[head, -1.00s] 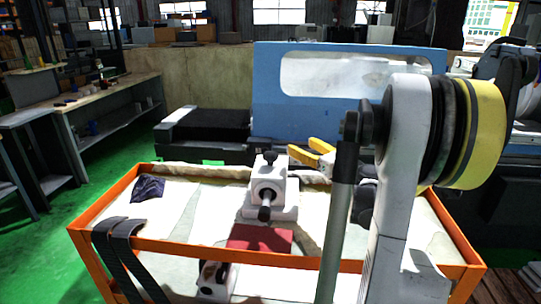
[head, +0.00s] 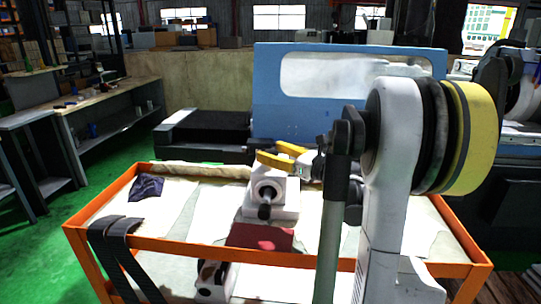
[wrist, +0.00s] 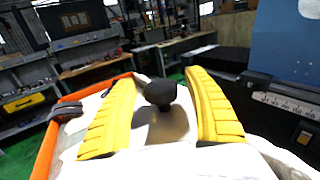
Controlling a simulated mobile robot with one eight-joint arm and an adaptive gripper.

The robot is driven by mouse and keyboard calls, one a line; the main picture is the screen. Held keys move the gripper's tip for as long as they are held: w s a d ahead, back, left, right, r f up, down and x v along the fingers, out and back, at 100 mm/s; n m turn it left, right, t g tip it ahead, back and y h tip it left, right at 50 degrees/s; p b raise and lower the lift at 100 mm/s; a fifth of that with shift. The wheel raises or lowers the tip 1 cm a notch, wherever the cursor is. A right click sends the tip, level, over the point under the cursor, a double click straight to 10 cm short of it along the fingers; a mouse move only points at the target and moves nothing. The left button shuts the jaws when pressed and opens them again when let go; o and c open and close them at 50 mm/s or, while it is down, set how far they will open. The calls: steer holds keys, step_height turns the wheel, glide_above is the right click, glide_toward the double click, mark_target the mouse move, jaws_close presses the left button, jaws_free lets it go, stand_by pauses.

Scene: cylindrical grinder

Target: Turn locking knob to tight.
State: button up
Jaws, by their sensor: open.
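The white tailstock unit (head: 283,206) stands on the orange-framed cart, with a dark handle (head: 265,211) jutting from its front. The black locking knob (wrist: 160,93) is on top of the unit and shows in the wrist view between my two yellow fingers. My gripper (head: 268,154) is open at the top of the unit, one finger on each side of the knob. A gap shows on both sides in the wrist view, so the fingers look apart from the knob. In the head view the fingers hide the knob.
The blue grinder (head: 265,90) stands behind. A workbench (head: 100,100) is at the left.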

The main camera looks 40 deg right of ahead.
steer(key=shift+w, duration=0.15)
steer(key=shift+c, duration=0.5)
steer(key=c, duration=1.1)
steer(key=shift+a+m+h, duration=0.1)
steer(key=shift+m+h, duration=0.6)
steer(key=shift+h, duration=0.4)
steer(key=m+h, duration=0.2)
steer(key=h, duration=0.1)
steer(key=shift+a+h+p, duration=0.1)
steer(key=shift+h+p, duration=0.3)
steer(key=shift+m+g+h, duration=0.5)
steer(key=shift+m+h, duration=0.55)
steer(key=shift+h, duration=0.35)
steer(key=shift+m+g+h, duration=0.5)
steer(key=shift+m+h, duration=0.55)
steer(key=shift+h, duration=0.35)
steer(key=shift+d, duration=0.2)
